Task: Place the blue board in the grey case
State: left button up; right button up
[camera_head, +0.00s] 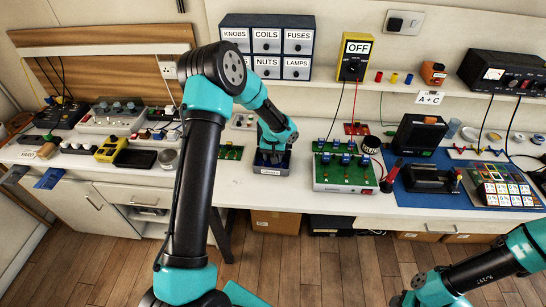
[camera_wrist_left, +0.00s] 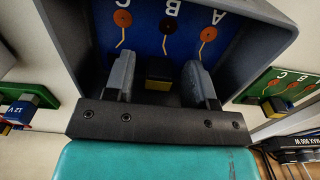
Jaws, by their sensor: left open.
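The grey case (camera_head: 271,170) stands on the white worktop, left of the green board with blue blocks. The blue board (camera_wrist_left: 145,32), with orange round pads, yellow lines and white letters, lies inside the grey case (camera_wrist_left: 252,50) in the left wrist view. My left gripper (camera_wrist_left: 160,78) reaches down into the case, its two fingers apart on either side of a black and yellow block (camera_wrist_left: 160,70) on the board. The fingers look clear of the block. In the head view my left gripper (camera_head: 273,150) hides most of the board. My right gripper is out of view.
A green board with blue blocks (camera_head: 345,172) stands close right of the case. A small green board (camera_head: 230,152) lies to its left. A blue mat (camera_head: 415,190) with devices fills the right.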

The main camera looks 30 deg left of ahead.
pick_arm(q)
notch_tip(320, 180, up, 12)
dwell(0.6)
